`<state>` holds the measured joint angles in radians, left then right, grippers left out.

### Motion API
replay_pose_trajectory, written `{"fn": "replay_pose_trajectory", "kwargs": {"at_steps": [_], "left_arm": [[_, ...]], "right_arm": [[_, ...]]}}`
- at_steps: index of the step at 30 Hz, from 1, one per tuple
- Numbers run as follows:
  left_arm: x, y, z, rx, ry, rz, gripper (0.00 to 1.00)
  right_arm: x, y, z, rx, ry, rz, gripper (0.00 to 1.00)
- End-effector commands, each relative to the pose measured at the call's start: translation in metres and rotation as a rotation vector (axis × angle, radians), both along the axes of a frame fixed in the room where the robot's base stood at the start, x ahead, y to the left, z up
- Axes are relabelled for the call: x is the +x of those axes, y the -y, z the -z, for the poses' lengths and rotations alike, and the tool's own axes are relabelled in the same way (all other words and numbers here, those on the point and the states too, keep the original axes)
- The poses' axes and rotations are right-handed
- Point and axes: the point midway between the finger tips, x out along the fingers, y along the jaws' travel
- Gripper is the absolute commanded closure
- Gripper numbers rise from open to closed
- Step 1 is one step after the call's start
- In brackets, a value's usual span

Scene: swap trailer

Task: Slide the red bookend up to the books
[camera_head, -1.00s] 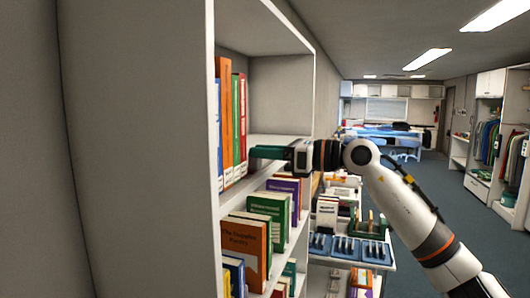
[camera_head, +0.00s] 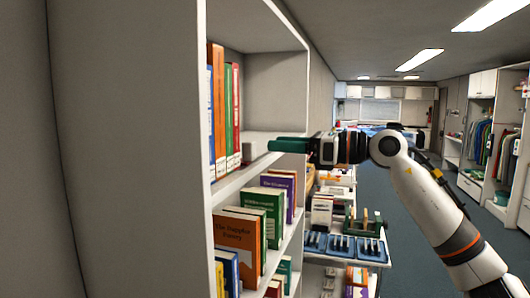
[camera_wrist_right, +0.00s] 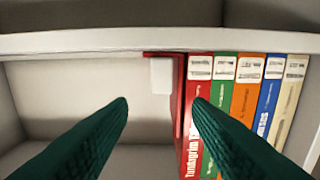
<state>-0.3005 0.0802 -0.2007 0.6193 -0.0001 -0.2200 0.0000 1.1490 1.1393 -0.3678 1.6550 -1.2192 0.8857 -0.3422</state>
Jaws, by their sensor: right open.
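The red bookend (camera_wrist_right: 178,95) stands beside the red book (camera_wrist_right: 199,66) at the end of the row in the right wrist view, with at most a very thin gap; I cannot tell if they touch. A white block (camera_wrist_right: 160,76) sits at its foot; it also shows in the head view (camera_head: 255,146). In the head view the bookend is hard to separate from the red book (camera_head: 236,115). My right gripper (camera_head: 272,146) is open and empty in front of the shelf. Its green fingers (camera_wrist_right: 159,103) spread either side of the bookend in the wrist view. My left gripper is not in view.
More books (camera_head: 236,238) stand on the shelf below. A side unit with blue trays (camera_head: 343,246) stands beyond, under my right arm.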

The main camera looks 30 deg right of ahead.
Motion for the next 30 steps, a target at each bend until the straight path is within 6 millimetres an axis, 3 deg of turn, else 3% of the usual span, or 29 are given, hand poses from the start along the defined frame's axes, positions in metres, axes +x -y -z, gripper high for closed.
{"fn": "replay_pose_trajectory", "kwargs": {"at_steps": [3,12,30], "left_arm": [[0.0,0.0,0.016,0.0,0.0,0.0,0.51],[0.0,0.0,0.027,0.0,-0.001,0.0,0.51],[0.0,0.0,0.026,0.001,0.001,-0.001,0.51]], "right_arm": [[-0.019,0.018,0.005,-0.002,0.001,0.003,0.55],[-0.045,0.041,0.001,0.0,0.0,0.0,0.55],[-0.047,0.041,0.0,0.0,0.0,-0.001,0.55]]}}
